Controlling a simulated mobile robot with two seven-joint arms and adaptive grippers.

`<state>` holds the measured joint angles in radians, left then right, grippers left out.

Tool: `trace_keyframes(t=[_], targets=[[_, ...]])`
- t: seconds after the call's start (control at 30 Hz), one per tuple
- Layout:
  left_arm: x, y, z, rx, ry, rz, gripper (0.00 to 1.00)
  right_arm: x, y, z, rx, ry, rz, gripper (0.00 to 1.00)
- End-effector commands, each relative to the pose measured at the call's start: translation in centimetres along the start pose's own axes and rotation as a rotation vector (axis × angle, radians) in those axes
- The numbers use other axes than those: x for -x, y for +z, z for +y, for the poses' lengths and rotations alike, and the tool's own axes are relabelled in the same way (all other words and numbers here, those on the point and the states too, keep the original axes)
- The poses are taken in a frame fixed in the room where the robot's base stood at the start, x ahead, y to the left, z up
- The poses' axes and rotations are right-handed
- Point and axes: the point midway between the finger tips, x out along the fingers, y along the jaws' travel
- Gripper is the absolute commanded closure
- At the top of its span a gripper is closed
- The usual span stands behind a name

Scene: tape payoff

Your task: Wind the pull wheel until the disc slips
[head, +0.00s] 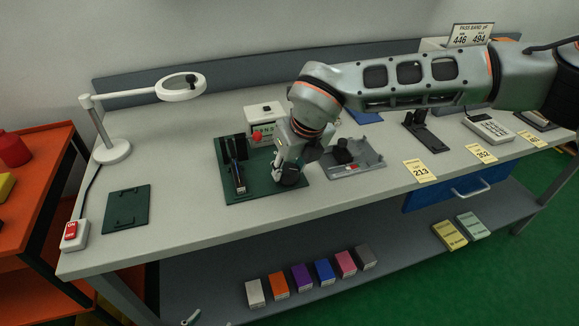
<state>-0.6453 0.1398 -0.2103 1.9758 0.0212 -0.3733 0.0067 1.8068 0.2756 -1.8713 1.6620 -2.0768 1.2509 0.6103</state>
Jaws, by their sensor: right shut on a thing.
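A dark green base plate (240,193) lies on the grey bench, with a black upright fixture (236,172) on its left part. My right gripper (289,178) points down over the plate's right part, its arm coming in from the right. It is shut on a dark part there, which I take to be the pull wheel; the gripper hides most of it. I cannot make out the disc. A small red knob (256,136) shows behind the fixture, in front of a white box (265,116). My left gripper is out of view.
A grey tray with a black part (357,163) sits close to the right of the gripper. A magnifier lamp (113,150), an empty dark green plate (127,208) and a red switch (71,232) are at left. Yellow cards and a calculator (488,127) lie at right.

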Motion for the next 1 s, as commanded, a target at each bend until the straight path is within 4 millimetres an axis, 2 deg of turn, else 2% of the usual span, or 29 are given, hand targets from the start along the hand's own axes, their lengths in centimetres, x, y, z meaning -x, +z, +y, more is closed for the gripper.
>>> trace_keyframes(t=[0.03,0.07,0.1,0.13,0.47,0.57,0.67,1.0], targets=[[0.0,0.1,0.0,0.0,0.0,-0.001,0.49,0.0,-0.1,0.0,-0.001,0.0,0.003,0.87],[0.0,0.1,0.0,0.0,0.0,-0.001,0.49,-0.1,-0.1,0.0,-0.001,0.0,0.003,0.63],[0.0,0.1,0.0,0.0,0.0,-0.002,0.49,-0.1,-0.1,0.0,-0.001,0.0,0.003,0.53],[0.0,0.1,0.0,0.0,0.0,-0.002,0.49,-0.1,-0.1,0.0,0.0,0.0,0.003,0.49],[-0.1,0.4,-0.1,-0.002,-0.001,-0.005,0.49,0.1,0.0,0.0,0.0,0.0,0.001,0.49],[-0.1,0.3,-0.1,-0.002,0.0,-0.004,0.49,0.6,0.0,0.0,0.0,0.0,0.0,0.49],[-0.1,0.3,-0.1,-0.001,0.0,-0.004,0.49,1.9,0.1,0.0,0.0,0.001,-0.002,0.49],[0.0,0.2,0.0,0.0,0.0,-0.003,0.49,8.7,0.1,0.0,0.0,0.0,-0.002,0.49]])
